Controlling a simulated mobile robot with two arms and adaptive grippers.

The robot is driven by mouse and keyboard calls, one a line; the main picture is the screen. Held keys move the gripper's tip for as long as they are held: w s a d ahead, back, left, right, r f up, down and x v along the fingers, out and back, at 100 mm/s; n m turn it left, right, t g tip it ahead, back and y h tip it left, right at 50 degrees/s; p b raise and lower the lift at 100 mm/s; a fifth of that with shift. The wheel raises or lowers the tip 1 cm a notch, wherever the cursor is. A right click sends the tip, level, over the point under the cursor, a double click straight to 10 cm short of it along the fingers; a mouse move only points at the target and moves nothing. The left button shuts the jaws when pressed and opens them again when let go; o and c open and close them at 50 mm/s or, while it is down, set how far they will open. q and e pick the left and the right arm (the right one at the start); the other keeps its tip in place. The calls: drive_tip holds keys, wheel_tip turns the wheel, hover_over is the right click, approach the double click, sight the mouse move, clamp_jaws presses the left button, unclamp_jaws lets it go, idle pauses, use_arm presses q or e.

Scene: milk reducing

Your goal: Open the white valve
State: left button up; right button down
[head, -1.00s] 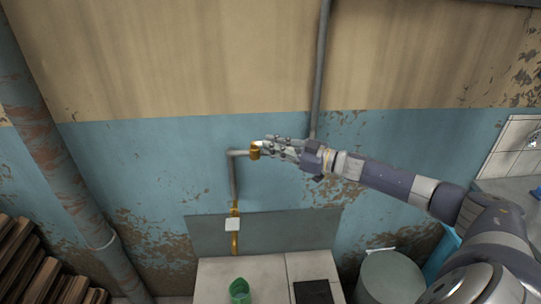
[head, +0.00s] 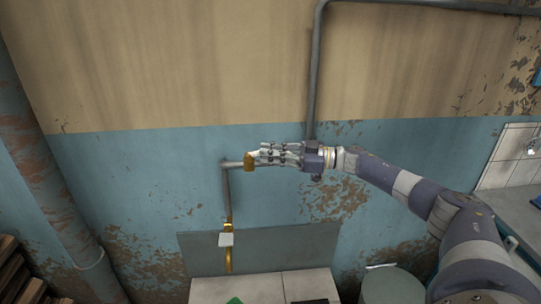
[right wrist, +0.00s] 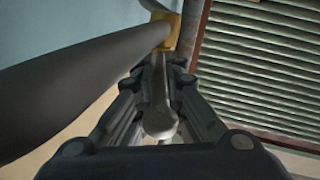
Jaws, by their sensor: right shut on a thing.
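A brass valve body (head: 249,164) sits at the end of a short grey pipe against the blue wall. Its pale handle (head: 253,154) shows at the tips of my right gripper (head: 266,156). My right gripper comes in from the right and is shut on this handle. In the right wrist view the pale lever (right wrist: 158,110) lies between my fingers (right wrist: 155,95), with the brass body (right wrist: 168,35) beyond their tips. How far the lever is turned is hard to tell. My left gripper is not in view.
A grey pipe (head: 226,195) runs down to a brass line (head: 228,262) with a white square piece (head: 226,239). A thick rusty pipe (head: 45,185) stands at left. A pale countertop (head: 250,288) is below.

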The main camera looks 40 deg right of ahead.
drive_tip(key=shift+r, duration=0.15)
drive_tip(key=c, duration=1.6)
unclamp_jaws()
drive_tip(key=shift+c, duration=0.2)
drive_tip(key=v, duration=1.2)
